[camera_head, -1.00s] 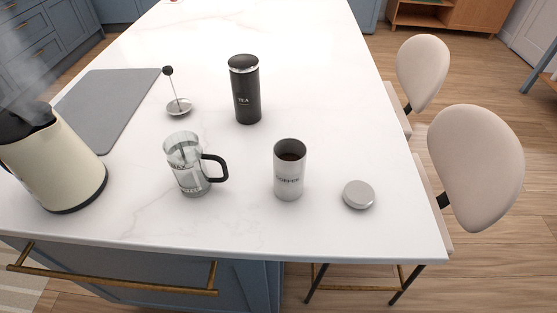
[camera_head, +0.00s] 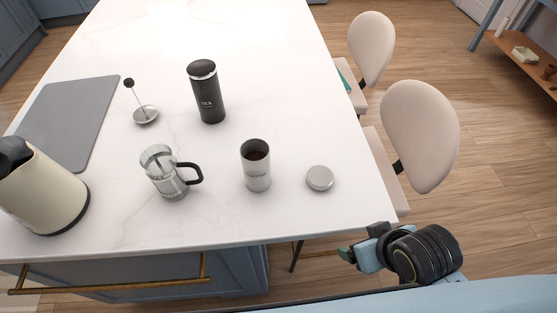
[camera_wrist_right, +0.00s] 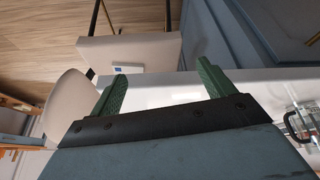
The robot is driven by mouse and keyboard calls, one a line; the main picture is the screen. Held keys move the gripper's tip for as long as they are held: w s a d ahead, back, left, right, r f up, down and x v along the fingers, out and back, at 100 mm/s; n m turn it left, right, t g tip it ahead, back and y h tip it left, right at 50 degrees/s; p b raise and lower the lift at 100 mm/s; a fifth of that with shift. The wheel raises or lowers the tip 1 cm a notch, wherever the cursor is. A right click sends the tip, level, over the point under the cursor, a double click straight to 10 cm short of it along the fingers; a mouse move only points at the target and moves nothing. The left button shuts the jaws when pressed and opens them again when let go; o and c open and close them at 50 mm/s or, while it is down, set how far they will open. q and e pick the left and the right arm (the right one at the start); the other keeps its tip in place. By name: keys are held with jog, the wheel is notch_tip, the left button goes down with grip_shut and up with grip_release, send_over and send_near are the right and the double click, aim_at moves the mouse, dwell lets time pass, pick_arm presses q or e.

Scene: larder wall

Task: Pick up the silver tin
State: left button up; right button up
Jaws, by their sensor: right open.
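The silver tin (camera_head: 256,168) stands upright and open on the white counter, with dark contents inside and lettering on its side. Its round silver lid (camera_head: 319,178) lies flat on the counter to its right. My right gripper (camera_head: 348,254) is at the lower right in the head view, just off the counter's near right corner, apart from the tin. In the right wrist view its two green fingers (camera_wrist_right: 160,85) are spread with nothing between them. My left gripper is not in view.
A glass press jug (camera_head: 165,174) stands left of the tin, and a black tea tin (camera_head: 207,92) behind it. A plunger (camera_head: 145,114), grey mat (camera_head: 70,120) and cream kettle (camera_head: 40,195) are further left. Chairs (camera_head: 420,135) line the right edge.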

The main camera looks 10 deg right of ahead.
aim_at(265, 172)
jog(key=w+a+r+t+y, duration=0.1)
jog(key=w+a, duration=0.1)
jog(key=w+a+r+n+t+y, duration=0.1)
jog(key=w+a+r, duration=0.1)
jog(key=w, duration=0.1)
jog(key=w+a+r+n+t, duration=0.1)
jog(key=w+a+t, duration=0.1)
jog(key=shift+w+r+y, duration=0.25)
jog(key=shift+r+y, duration=0.15)
jog(key=w+a+r+n+t+y, duration=0.25)
jog(key=a+r+y, duration=0.2)
jog(key=a, duration=0.25)
jog(key=shift+n+g+y, duration=0.25)
jog(key=shift+n+g, duration=0.2)
jog(key=x, duration=0.8)
jog(key=b+x, duration=0.1)
jog(key=x, duration=0.4)
jog(key=shift+s+a+f, duration=0.15)
jog(key=shift+s+f, duration=0.05)
jog(key=shift+f, duration=0.1)
jog(key=c, duration=1.2)
jog(key=shift+r, duration=0.1)
